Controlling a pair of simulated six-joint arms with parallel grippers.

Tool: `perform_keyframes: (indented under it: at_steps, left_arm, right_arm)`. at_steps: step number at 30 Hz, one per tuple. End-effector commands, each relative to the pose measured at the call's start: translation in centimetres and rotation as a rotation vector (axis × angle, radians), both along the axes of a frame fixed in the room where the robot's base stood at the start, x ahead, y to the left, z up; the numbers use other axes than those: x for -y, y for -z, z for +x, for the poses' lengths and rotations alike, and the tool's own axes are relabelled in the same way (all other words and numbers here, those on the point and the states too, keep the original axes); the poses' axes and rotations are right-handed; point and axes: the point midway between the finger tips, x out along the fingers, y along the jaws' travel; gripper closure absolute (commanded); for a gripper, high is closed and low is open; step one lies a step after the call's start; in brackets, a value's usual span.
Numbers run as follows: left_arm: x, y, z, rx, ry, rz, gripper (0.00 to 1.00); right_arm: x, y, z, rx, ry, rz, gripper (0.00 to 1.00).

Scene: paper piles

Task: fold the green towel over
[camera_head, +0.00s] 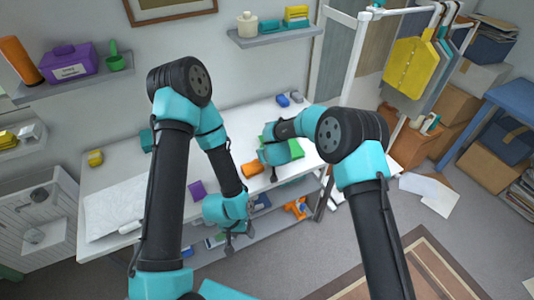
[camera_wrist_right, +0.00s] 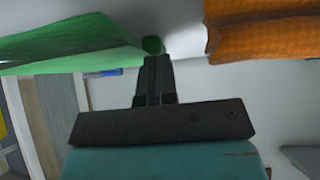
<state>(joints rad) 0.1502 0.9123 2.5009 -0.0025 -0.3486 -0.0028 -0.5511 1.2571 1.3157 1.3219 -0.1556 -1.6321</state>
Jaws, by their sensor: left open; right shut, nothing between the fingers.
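The green towel (camera_head: 295,146) lies on the white table at the right, partly hidden behind my right arm. In the right wrist view the green towel (camera_wrist_right: 65,40) spreads across the upper left. My right gripper (camera_head: 274,176) is low beside the towel; in its wrist view its shut fingers (camera_wrist_right: 153,62) point at a small rounded green end beside the towel. Nothing shows between the fingers, and I cannot tell if the tips touch the green. My left gripper (camera_head: 232,246) hangs in front of the table's front edge, open and empty, away from the towel.
An orange cloth-like item (camera_head: 252,169) lies left of the towel, and it fills the upper right of the wrist view (camera_wrist_right: 265,38). A purple item (camera_head: 197,190) lies near the table's front edge. A shelf below holds several items.

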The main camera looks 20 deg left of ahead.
Motion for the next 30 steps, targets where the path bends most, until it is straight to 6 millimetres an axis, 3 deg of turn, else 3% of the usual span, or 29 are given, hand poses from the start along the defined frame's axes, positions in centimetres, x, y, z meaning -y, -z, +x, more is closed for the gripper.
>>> perform_keyframes:
  at_steps: [15, 30]
  left_arm:
    - [0.0, 0.0, 0.0, 0.000, 0.000, 0.000, 0.39]
    - [0.0, 0.0, 0.0, 0.000, 0.000, 0.000, 0.39]
  right_arm:
    - [1.4, 1.5, 0.7, -0.009, 0.002, -0.006, 1.00]
    - [1.9, 1.1, 0.8, -0.011, 0.009, -0.005, 1.00]
